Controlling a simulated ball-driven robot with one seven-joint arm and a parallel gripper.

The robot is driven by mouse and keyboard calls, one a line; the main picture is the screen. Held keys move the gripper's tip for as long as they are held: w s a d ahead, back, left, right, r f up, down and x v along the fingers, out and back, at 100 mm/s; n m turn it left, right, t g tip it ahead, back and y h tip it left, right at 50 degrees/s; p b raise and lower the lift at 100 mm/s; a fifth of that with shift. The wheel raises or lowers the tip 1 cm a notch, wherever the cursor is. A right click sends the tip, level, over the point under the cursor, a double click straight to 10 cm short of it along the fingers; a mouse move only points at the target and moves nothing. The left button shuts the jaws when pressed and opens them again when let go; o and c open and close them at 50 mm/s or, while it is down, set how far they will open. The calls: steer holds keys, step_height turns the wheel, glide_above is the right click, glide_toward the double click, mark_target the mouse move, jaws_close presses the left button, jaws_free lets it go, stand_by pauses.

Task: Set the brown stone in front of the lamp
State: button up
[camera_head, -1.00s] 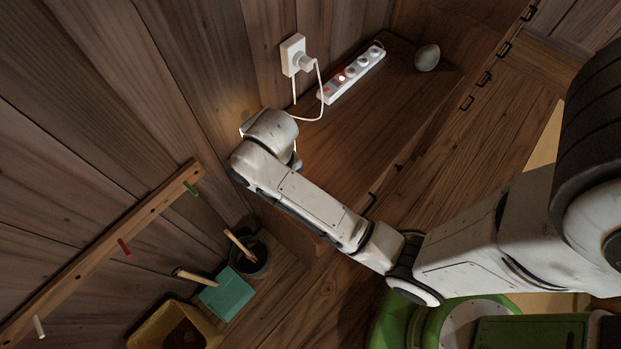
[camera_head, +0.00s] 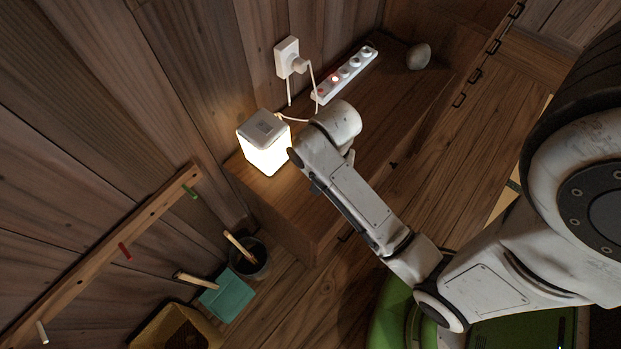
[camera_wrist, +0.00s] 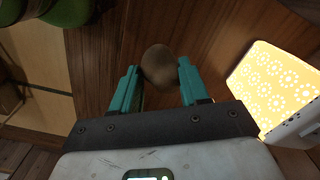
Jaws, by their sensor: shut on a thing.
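The lamp (camera_head: 265,143) is a glowing white cube standing on the near-left end of the wooden cabinet top. In the wrist view the lit lamp (camera_wrist: 272,88) shows a patterned yellow side, to the right of my gripper. My gripper (camera_wrist: 160,72) has teal fingers and is shut on the brown stone (camera_wrist: 158,66), a rounded stone between the fingertips. In the head view my arm's end hides the gripper and that stone, just right of the lamp. Whether the stone touches the wood below cannot be told.
A grey stone (camera_head: 418,56) lies at the cabinet top's far end. A white power strip (camera_head: 346,74) lies along the wall, with a cord to a wall plug (camera_head: 288,58). A teal dustpan (camera_head: 228,296) and dark pot (camera_head: 248,262) stand below left.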

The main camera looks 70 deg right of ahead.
steer(key=w+f, duration=0.1)
steer(key=f, duration=0.1)
steer(key=w+f, duration=0.4)
steer(key=shift+w+d, duration=0.1)
steer(key=shift+d, duration=0.3)
steer(key=shift+w+f, duration=0.1)
steer(key=shift+f, duration=1.5)
steer(key=shift+f, duration=0.15)
steer(key=o, duration=1.1)
